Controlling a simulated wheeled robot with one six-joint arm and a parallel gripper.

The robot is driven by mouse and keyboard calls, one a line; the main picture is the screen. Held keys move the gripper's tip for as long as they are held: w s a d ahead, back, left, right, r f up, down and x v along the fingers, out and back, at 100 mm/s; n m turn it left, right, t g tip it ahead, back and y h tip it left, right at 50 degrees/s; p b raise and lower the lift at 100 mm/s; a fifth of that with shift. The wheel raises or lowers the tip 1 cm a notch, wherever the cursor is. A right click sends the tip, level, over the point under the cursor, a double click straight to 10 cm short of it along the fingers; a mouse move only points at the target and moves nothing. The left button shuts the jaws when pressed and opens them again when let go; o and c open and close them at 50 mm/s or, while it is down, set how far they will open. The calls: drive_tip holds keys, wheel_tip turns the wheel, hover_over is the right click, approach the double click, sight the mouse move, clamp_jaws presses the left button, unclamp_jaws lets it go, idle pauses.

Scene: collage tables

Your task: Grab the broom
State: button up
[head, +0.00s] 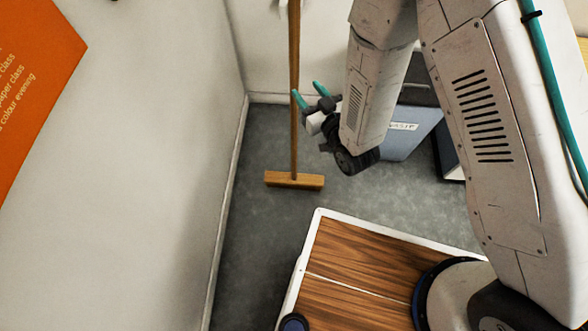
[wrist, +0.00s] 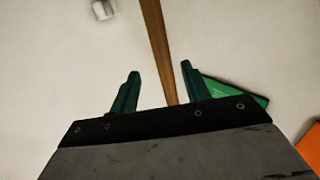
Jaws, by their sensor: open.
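The broom (head: 294,140) stands upright in the corner in the head view, with a long wooden handle and a wooden head (head: 294,180) on the grey floor. My gripper (head: 308,91) is beside the handle, its teal fingers pointing toward it. In the wrist view the handle (wrist: 158,48) runs down between the two open fingers of my gripper (wrist: 158,68), a little nearer the right one at its lower end. No finger visibly touches it there. The top of the broom is out of frame.
White walls meet behind the broom. A blue-grey bin (head: 408,135) with a white label stands to its right. An orange sign (head: 35,80) is on the left wall. A green object (wrist: 236,92) and a small white object (wrist: 103,9) show in the wrist view.

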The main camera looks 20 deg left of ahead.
sight(297, 79)
drive_tip(key=x, duration=0.7)
drive_tip(key=shift+a, duration=0.3)
drive_tip(key=shift+r, duration=0.1)
clamp_jaws()
idle(1.0)
